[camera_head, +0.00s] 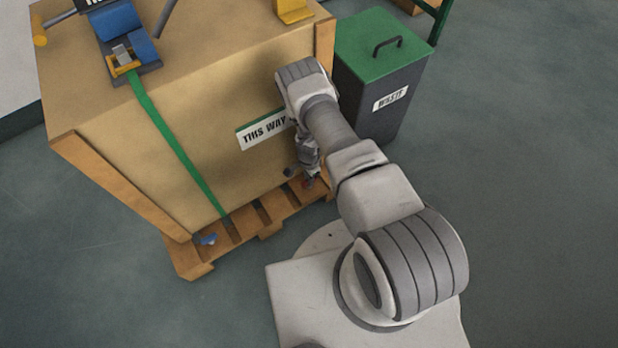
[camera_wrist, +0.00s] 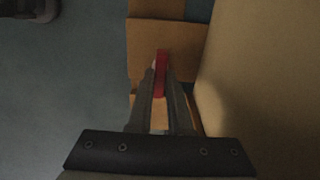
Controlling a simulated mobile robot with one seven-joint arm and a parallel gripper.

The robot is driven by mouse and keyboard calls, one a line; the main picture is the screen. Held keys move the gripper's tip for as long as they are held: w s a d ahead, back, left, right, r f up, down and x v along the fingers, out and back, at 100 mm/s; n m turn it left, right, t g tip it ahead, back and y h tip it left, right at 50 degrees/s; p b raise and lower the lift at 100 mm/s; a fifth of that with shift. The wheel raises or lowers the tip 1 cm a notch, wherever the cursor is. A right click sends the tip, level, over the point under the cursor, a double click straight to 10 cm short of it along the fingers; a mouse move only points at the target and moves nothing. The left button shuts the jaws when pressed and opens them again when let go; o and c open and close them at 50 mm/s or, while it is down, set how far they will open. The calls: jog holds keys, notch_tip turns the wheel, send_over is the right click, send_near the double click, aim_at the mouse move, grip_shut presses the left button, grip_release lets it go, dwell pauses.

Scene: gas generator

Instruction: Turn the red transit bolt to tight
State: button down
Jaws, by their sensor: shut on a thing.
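The red transit bolt (camera_wrist: 161,75) shows in the wrist view as a narrow red piece between the fingertips of my gripper (camera_wrist: 160,88). My gripper is shut on it, with a finger on each side. In the head view, a small bit of red on the bolt (camera_head: 307,184) shows at the pallet's edge, just below my gripper (camera_head: 309,178). My wrist and fingers hide most of the bolt there. How far the bolt is turned cannot be told from these views.
A large crate (camera_head: 225,160) stands on a wooden pallet (camera_head: 190,262), with a green strap (camera_head: 175,145) down its front. A blue piece (camera_head: 206,239) sits at the pallet's left corner. A grey waste bin (camera_head: 370,105) with a green lid stands close behind my arm.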

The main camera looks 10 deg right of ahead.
jog(key=c, duration=0.8)
grip_release()
jog(key=shift+c, duration=0.2)
notch_tip(320, 180, up, 18)
jog(key=p, duration=0.6)
jog(key=shift+f+p, duration=0.25)
jog(key=shift+p, duration=0.1)
